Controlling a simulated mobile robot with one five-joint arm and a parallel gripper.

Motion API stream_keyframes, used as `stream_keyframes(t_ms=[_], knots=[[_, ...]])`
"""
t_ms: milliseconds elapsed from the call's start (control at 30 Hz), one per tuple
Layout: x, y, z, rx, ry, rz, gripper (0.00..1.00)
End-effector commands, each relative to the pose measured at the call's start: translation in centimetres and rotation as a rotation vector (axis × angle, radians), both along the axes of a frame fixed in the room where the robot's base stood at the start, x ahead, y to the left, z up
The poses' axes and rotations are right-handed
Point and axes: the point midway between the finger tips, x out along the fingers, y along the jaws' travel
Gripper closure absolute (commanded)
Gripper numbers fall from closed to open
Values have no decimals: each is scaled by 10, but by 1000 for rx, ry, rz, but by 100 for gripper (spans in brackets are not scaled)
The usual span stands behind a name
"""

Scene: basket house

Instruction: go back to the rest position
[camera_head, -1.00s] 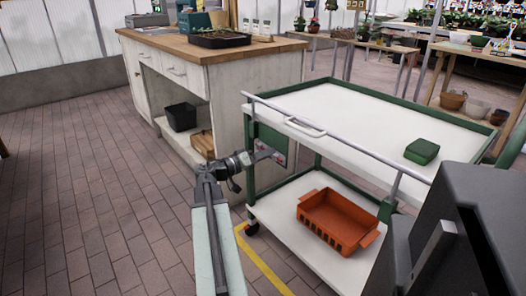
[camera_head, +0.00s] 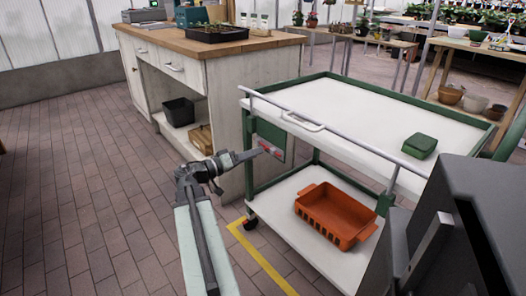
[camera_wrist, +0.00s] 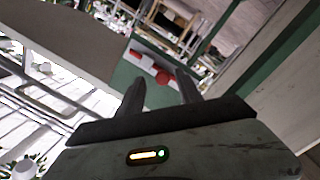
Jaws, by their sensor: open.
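My gripper (camera_head: 258,152) is at the end of my arm, in front of the near left end of the white and green cart (camera_head: 350,112). In the wrist view, the two dark fingers of my gripper (camera_wrist: 162,90) stand apart with nothing held between them. Beyond them is a green panel with a small red and white item (camera_wrist: 150,65); the same panel (camera_head: 270,140) shows at the cart's left end in the head view. I cannot tell whether the fingertips touch the panel.
A wooden-topped cabinet (camera_head: 215,45) stands behind my arm, with a black bin (camera_head: 179,111) on its shelf. An orange crate (camera_head: 336,212) is on the cart's lower shelf and a green box (camera_head: 420,145) on its top. The brick floor (camera_head: 80,190) at left is clear.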

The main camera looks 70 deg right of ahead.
Motion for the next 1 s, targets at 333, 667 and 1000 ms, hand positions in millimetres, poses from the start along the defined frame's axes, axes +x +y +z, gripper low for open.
stream_keyframes(t_ms=[333,667,1000], knots=[[10,13,0,1,0,-1,58],[11,13,1,0,0,1,58],[206,135,22,101,-76,361,58]])
